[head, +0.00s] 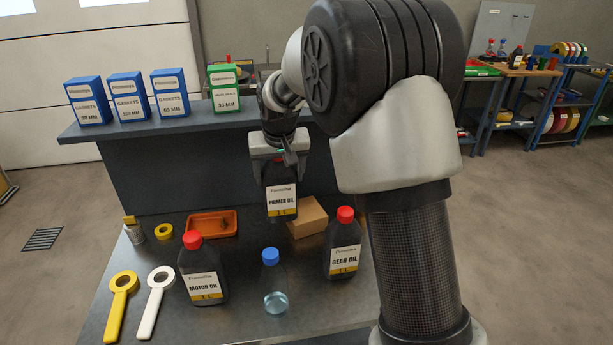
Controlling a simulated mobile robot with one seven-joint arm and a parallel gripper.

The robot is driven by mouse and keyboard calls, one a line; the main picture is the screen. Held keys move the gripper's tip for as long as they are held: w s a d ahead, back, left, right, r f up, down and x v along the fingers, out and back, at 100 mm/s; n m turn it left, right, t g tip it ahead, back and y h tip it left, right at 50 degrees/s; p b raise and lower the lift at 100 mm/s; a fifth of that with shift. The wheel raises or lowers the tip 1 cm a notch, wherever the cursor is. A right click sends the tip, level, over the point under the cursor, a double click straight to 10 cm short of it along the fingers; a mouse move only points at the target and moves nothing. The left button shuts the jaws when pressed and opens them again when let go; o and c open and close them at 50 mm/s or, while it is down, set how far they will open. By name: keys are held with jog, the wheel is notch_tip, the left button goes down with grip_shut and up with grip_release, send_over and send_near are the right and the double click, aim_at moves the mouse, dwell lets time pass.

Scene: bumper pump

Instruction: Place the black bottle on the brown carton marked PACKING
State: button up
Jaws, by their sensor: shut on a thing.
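My gripper (279,158) is shut on a black bottle (282,185) and holds it upright from above. Its white label seems to read "PRIMER OIL". Its top is hidden between the jaws. The brown carton (310,217) lies on the dark table just right of the bottle's lower part, partly covered by it in this view. I cannot make out PACKING on the carton. I cannot tell from this one view whether the bottle's base is over the carton or behind it. My arm covers the area to the right.
Black MOTOR OIL (203,272) and GEAR OIL (343,246) bottles with red caps stand nearby, with a clear blue-capped bottle (274,290) between them. An orange tray (211,225) lies left of the carton. A raised shelf (180,133) behind bears blue and green boxes.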

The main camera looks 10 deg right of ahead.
jog(key=w+d+f+p, duration=0.1)
jog(key=w+d+f, duration=0.2)
jog(key=d, duration=0.4)
jog(key=shift+w+d+f, duration=0.15)
jog(key=shift+d, duration=0.15)
jog(key=shift+f, duration=0.1)
jog(key=o, duration=2.1)
jog(key=shift+f, duration=0.15)
jog(key=shift+c, duration=0.2)
